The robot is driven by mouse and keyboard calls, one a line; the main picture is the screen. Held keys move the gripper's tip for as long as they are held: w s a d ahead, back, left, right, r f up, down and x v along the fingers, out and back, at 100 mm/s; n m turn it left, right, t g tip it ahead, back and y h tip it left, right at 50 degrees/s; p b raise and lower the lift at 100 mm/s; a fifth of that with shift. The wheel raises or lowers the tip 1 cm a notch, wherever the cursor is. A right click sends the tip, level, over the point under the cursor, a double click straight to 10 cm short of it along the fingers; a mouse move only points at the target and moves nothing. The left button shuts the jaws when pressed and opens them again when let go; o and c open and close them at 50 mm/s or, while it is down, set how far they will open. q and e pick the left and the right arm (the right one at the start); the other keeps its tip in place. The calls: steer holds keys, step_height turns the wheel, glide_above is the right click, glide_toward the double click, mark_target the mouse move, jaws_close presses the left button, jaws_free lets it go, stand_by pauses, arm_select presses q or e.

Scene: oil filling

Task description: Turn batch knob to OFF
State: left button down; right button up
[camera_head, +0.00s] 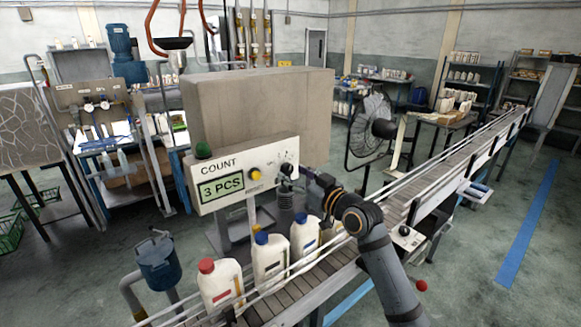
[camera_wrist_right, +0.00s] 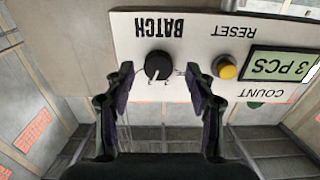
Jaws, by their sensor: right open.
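The batch knob (camera_wrist_right: 158,65) is a round black dial on the white counter panel (camera_wrist_right: 200,30), under the word BATCH, which appears upside down in the right wrist view. A small pale mark shows on it; I cannot tell which setting it points to. My right gripper (camera_wrist_right: 160,74) is open, with its two dark fingers on either side of the knob, apart from it in the picture. In the head view the right gripper (camera_head: 291,186) is at the right end of the panel (camera_head: 226,172), partly hiding the knob area. My left gripper is not in view.
A yellow reset button (camera_wrist_right: 227,68) sits beside the knob, near the right finger in the wrist view. A display (camera_head: 222,188) reads 3 PCS. Below, white bottles (camera_head: 268,258) with red and blue caps stand on the conveyor (camera_head: 318,284). A large grey box (camera_head: 262,108) rises behind the panel.

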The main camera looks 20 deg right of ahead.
steer(key=shift+x, duration=1.2)
steer(key=shift+d, duration=0.1)
steer(key=shift+c, duration=0.2)
steer(key=c, duration=1.1)
steer(key=shift+f+n+b, duration=0.25)
steer(key=shift+n+b, duration=0.45)
steer(key=shift+b, duration=0.2)
steer(key=n+b, duration=0.8)
steer(key=n, duration=0.1)
steer(key=shift+d+r+n, duration=0.1)
steer(key=shift+n, duration=0.3)
steer(key=n+b, duration=0.2)
steer(key=n, duration=0.2)
steer(key=shift+r+n, duration=0.15)
steer(key=shift+n, duration=0.15)
